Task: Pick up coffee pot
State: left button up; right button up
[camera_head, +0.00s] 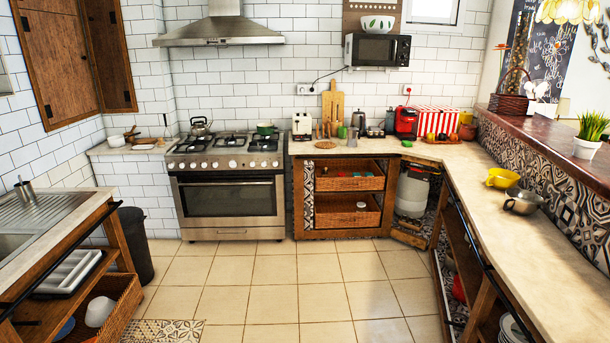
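No thing is clearly identifiable as the coffee pot at this distance. A dark grey, pot-like vessel (358,121) stands on the back counter, right of the wooden cutting boards, and could be it. A silver kettle (200,127) with a dark handle sits on the back left of the stove. A metal pot or pan (522,201) stands on the right counter, beside a yellow colander-like bowl (502,178). Neither of my grippers shows in the head view.
A steel stove (228,205) stands at the back left. The right counter (500,240) runs toward me, mostly bare. A sink counter (45,222) with open drawers and a black bin (135,243) are at the left. The tiled floor (270,295) between is clear.

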aim_at(353, 132)
jog(key=i+z, duration=0.15)
jog(key=i, duration=0.45)
jog(key=i+z, duration=0.15)
jog(key=i, duration=0.45)
jog(key=i+j+z, duration=0.1)
jog(key=i, duration=0.5)
jog(key=i+j+z, duration=0.15)
jog(key=i, duration=0.45)
jog(key=i+z, duration=0.1)
jog(key=i, duration=1.15)
jog(key=i+z, duration=0.1)
jog(key=i, duration=1.2)
jog(key=i+l+u, duration=0.1)
jog(key=i, duration=0.35)
jog(key=i+l+u, duration=0.1)
jog(key=i, duration=0.4)
